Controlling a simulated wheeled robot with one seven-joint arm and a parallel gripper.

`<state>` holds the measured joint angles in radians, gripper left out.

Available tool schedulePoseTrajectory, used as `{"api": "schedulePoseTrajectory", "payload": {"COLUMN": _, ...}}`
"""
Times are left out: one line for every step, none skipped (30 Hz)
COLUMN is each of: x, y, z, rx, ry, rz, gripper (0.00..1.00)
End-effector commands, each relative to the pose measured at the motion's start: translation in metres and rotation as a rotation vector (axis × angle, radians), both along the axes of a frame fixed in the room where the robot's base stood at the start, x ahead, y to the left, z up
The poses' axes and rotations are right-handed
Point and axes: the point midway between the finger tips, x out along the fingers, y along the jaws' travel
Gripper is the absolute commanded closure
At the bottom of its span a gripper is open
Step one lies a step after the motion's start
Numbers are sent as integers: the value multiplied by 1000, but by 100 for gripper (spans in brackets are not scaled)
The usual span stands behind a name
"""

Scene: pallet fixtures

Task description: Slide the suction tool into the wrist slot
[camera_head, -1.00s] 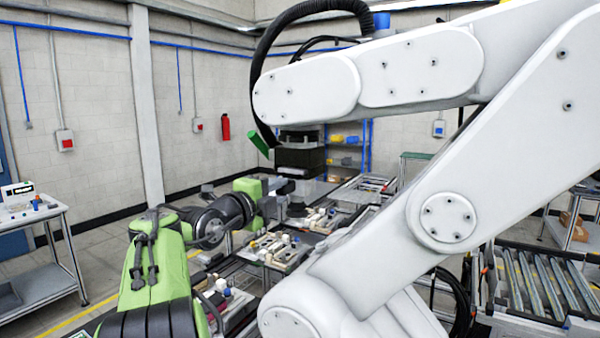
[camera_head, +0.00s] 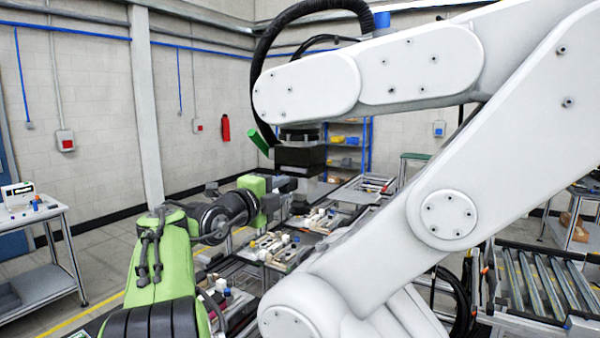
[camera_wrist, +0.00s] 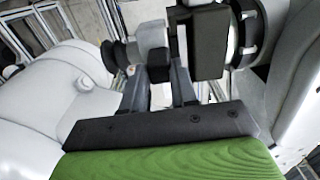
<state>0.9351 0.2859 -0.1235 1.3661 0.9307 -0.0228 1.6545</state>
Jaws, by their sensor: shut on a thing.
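The green and black arm is mine, and it reaches in from the lower left of the head view. My gripper (camera_head: 288,186) is shut on the suction tool (camera_head: 301,202), a small dark piece just under the white robot's wrist. In the wrist view my two dark fingers (camera_wrist: 158,88) close around a white and black part of the tool (camera_wrist: 153,42). The white robot's wrist is a black block (camera_head: 299,156); a black block (camera_wrist: 207,45) beside the tool in the wrist view seems part of it. The slot opening and any contact are hidden.
The white robot arm (camera_head: 450,215) fills the right and centre of the head view. Its links crowd the left of the wrist view (camera_wrist: 50,75). A fixture table (camera_head: 285,255) with several small parts lies below. A roller conveyor (camera_head: 545,283) stands at the right.

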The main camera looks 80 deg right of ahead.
Motion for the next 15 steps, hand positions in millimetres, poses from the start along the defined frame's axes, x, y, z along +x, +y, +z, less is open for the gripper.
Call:
{"api": "schedulePoseTrajectory", "payload": {"x": 0, "y": 0, "z": 0, "rx": -4, "ry": 0, "rz": 0, "gripper": 100}}
{"api": "schedulePoseTrajectory", "payload": {"x": 0, "y": 0, "z": 0, "rx": -4, "ry": 0, "rz": 0, "gripper": 100}}
{"api": "schedulePoseTrajectory", "payload": {"x": 0, "y": 0, "z": 0, "rx": -5, "ry": -1, "rz": 0, "gripper": 100}}
{"api": "schedulePoseTrajectory", "payload": {"x": 0, "y": 0, "z": 0, "rx": -5, "ry": -1, "rz": 0, "gripper": 100}}
{"api": "schedulePoseTrajectory", "payload": {"x": 0, "y": 0, "z": 0, "rx": -4, "ry": 0, "rz": 0, "gripper": 100}}
{"api": "schedulePoseTrajectory", "payload": {"x": 0, "y": 0, "z": 0, "rx": -4, "ry": -1, "rz": 0, "gripper": 100}}
{"api": "schedulePoseTrajectory", "payload": {"x": 0, "y": 0, "z": 0, "rx": -4, "ry": -1, "rz": 0, "gripper": 100}}
{"api": "schedulePoseTrajectory", "payload": {"x": 0, "y": 0, "z": 0, "rx": -4, "ry": -1, "rz": 0, "gripper": 100}}
{"api": "schedulePoseTrajectory", "payload": {"x": 0, "y": 0, "z": 0, "rx": -4, "ry": -1, "rz": 0, "gripper": 100}}
{"api": "schedulePoseTrajectory", "payload": {"x": 0, "y": 0, "z": 0, "rx": -4, "ry": -1, "rz": 0, "gripper": 69}}
{"api": "schedulePoseTrajectory", "payload": {"x": 0, "y": 0, "z": 0, "rx": -4, "ry": -1, "rz": 0, "gripper": 65}}
{"api": "schedulePoseTrajectory", "payload": {"x": 0, "y": 0, "z": 0, "rx": -4, "ry": -1, "rz": 0, "gripper": 59}}
{"api": "schedulePoseTrajectory", "payload": {"x": 0, "y": 0, "z": 0, "rx": -4, "ry": -1, "rz": 0, "gripper": 54}}
{"api": "schedulePoseTrajectory", "payload": {"x": 0, "y": 0, "z": 0, "rx": -3, "ry": -1, "rz": 0, "gripper": 49}}
{"api": "schedulePoseTrajectory", "payload": {"x": 0, "y": 0, "z": 0, "rx": -3, "ry": -1, "rz": 0, "gripper": 43}}
